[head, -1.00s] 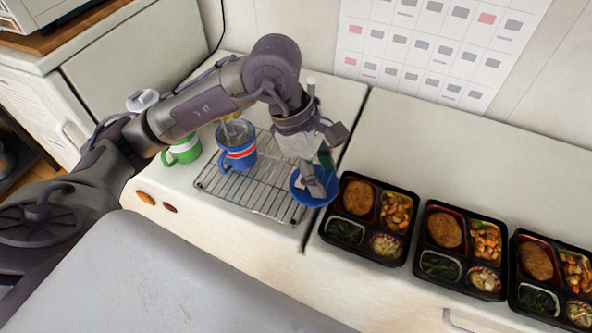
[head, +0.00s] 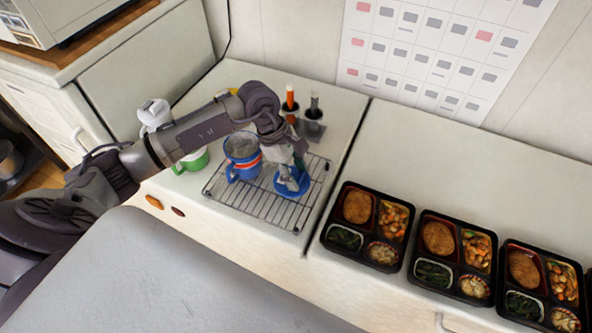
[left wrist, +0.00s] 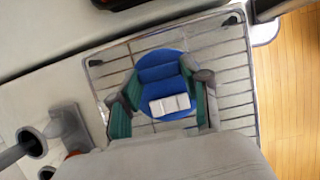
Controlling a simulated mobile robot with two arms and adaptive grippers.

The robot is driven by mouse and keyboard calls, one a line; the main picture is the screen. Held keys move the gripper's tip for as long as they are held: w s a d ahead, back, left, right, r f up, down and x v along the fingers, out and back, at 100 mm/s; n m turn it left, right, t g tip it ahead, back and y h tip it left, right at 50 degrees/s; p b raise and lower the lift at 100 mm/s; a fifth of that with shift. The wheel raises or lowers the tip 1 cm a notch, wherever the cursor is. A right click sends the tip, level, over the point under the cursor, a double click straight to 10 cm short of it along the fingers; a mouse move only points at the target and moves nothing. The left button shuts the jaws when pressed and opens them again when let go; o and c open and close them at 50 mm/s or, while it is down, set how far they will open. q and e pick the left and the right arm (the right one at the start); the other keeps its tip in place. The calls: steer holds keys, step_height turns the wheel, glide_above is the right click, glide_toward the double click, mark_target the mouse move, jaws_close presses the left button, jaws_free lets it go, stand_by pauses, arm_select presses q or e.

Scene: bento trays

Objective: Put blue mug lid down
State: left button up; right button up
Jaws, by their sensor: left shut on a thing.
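The blue mug lid (head: 292,185) is a round blue disc at the right part of the wire rack (head: 262,211). My left gripper (head: 290,176) is shut on the lid from above. I cannot tell whether the lid touches the rack. The blue mug (head: 243,169), with a red and white band, stands open at the rack's left. My right gripper is not in view.
A green mug (head: 195,160) stands left of the rack, partly behind my arm. A white-lidded container (head: 154,113) and two dark holders with an orange (head: 290,97) and a grey handle (head: 314,101) stand behind. Bento trays (head: 369,227) line the counter to the right.

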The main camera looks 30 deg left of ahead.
arm_select(q)
steer(key=shift+f, duration=0.4)
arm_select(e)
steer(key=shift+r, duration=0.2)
arm_select(q)
steer(key=shift+f, duration=0.1)
steer(key=shift+f+b, duration=0.15)
steer(key=shift+b, duration=0.15)
steer(key=o, duration=1)
steer(key=shift+o, duration=0.4)
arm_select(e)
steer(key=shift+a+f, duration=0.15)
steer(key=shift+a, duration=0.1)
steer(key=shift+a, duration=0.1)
